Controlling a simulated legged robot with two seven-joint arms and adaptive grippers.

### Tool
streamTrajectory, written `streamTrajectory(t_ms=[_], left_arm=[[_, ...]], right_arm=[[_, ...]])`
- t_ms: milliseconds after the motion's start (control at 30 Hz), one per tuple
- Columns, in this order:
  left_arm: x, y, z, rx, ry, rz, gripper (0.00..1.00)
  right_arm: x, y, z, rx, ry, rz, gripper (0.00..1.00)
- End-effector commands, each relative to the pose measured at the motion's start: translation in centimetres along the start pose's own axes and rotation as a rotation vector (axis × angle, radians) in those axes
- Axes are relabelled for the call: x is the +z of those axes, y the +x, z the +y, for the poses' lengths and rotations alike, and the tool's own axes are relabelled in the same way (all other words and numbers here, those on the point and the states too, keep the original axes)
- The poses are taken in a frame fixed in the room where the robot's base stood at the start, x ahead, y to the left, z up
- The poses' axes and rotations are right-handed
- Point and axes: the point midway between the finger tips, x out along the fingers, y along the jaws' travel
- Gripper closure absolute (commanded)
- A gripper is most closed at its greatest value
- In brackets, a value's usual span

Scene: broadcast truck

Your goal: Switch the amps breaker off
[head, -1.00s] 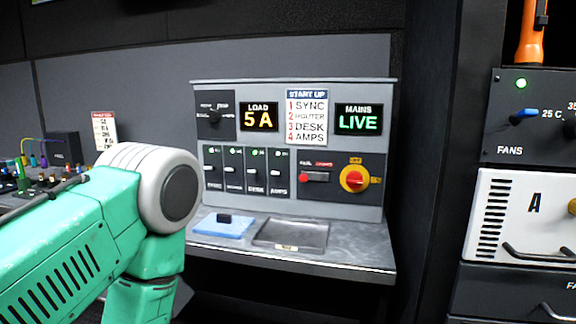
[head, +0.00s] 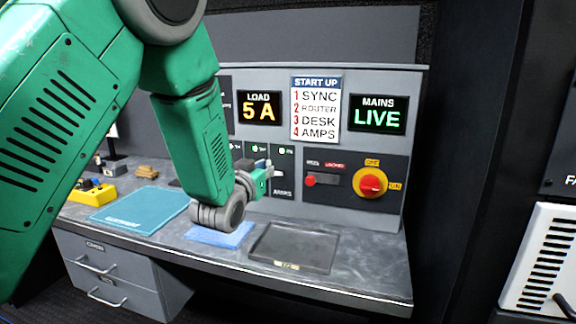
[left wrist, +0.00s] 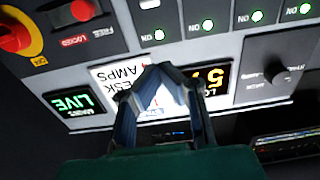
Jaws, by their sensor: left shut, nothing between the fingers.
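The amps breaker (head: 287,161) is the rightmost of the dark breakers on the grey panel, with a green light at its top. In the left wrist view, which is upside down, a green ON light (left wrist: 159,34) shows beside the lowest-left breaker, and its pale lever (left wrist: 149,4) is cut by the top edge. My left gripper (head: 271,173) is at the front of the amps breaker in the head view, partly covering it. Its fingers (left wrist: 160,72) are shut and empty. Whether they touch the lever I cannot tell. My right gripper is not in view.
Right of the breaker are a red slide switch (head: 311,180) marked locked and a red-and-yellow rotary switch (head: 370,183). A shallow tray (head: 330,258) and blue pad (head: 219,234) lie below.

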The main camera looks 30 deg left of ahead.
Motion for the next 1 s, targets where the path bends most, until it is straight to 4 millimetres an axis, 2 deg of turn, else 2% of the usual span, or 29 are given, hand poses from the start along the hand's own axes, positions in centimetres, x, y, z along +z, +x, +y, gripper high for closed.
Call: streamTrajectory(t_ms=[300,433,567,900,1000], left_arm=[[0.1,0.2,0.0,0.001,0.000,0.000,1.00],[0.1,1.1,0.0,0.001,0.000,0.001,1.00],[0.1,3.1,0.0,0.001,0.001,0.000,1.00],[0.1,10.2,0.0,0.001,0.001,0.000,1.00],[1.9,9.5,0.0,0.001,0.002,-0.006,1.00]], right_arm=[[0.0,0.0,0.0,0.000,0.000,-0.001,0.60],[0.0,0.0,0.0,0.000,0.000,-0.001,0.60],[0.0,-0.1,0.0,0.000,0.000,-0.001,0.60],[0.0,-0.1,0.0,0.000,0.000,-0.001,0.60],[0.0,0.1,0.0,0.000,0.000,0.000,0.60]])
